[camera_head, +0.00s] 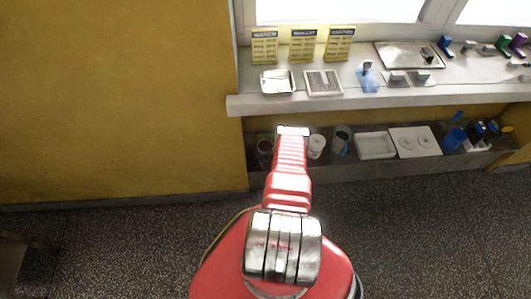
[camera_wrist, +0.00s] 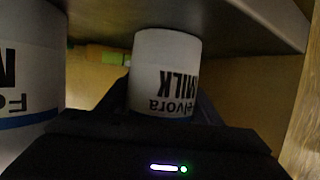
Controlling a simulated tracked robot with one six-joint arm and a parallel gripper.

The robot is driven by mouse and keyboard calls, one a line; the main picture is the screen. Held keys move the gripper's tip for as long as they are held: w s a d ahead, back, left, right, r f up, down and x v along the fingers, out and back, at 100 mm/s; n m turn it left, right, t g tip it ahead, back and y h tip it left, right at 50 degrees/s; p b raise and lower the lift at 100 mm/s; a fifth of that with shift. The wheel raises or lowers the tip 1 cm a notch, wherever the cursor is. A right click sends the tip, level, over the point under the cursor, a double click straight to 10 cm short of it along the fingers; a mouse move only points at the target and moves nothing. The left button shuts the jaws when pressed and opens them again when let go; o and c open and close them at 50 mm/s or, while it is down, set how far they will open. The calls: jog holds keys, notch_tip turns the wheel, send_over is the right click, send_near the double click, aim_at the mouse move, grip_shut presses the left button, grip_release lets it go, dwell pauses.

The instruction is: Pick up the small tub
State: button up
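The small tub (camera_wrist: 165,75) is white with dark lettering including "MILK", which reads upside down in the wrist view. The dark fingers of my gripper (camera_wrist: 165,112) stand on both sides of its lower part in the picture. The tub is between them, but I cannot tell whether they press on it. Its end at the top of the picture overlaps the grey shelf surface; contact there is unclear. In the head view my arm reaches to the lower shelf and hides the gripper; I cannot make out the small tub there.
A larger white tub (camera_wrist: 28,65) with a blue band stands close on the left in the wrist view. On the lower shelf are a white tub (camera_head: 316,146), a jug (camera_head: 342,138), a dark jar (camera_head: 265,148) and a white tray (camera_head: 375,145). The upper ledge (camera_head: 350,98) overhangs them.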

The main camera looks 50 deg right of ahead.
jog(key=c, duration=1)
jog(key=shift+d, duration=0.1)
jog(key=shift+r, duration=0.15)
jog(key=shift+r, duration=4.9)
